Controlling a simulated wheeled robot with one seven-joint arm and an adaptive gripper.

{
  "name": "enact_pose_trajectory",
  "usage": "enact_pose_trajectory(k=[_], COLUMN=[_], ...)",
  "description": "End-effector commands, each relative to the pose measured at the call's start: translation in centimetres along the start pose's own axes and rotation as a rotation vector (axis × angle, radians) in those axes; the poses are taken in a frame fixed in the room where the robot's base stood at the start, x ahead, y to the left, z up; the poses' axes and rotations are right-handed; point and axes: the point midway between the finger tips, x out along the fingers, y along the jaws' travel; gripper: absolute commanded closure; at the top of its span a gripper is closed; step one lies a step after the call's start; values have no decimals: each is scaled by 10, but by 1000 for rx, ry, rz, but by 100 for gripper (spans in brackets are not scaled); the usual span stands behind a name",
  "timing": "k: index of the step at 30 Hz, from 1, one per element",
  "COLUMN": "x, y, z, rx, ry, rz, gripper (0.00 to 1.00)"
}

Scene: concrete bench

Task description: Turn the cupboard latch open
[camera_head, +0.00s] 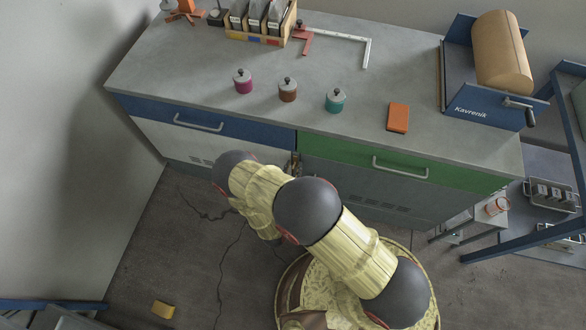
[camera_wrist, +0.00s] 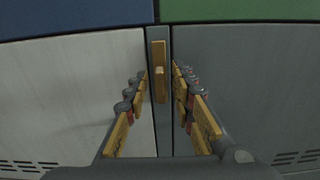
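The brass latch (camera_wrist: 159,50) stands upright on the narrow grey post between the two cupboard doors, with a small raised knob on its front. My gripper (camera_wrist: 159,75) is open, with one padded finger to the left of the latch and one to the right. A gap shows on both sides, and I cannot tell how deep the fingertips reach. The left cupboard door (camera_wrist: 75,95) is pale and the right cupboard door (camera_wrist: 240,90) is dark grey; both look shut. In the head view, my arm hides most of the gripper and latch area.
A blue drawer (camera_head: 215,122) and a green drawer (camera_head: 350,155) sit above the doors. On the benchtop (camera_head: 200,60) are several lidded jars, an orange block (camera_head: 398,118) and a roll holder (camera_head: 480,105). A blue-framed rack (camera_head: 560,200) stands at the right. A yellow block (camera_head: 163,309) lies on the floor.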

Motion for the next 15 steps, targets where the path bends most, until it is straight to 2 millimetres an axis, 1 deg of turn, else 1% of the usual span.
enact_pose_trajectory(k=[9,11,15], x=[-2,-6,-23], y=[0,0,2], z=[0,0,0], rx=[-1,-1,-1], ry=[0,0,0], rz=[0,1,5], gripper=[74,74,74])
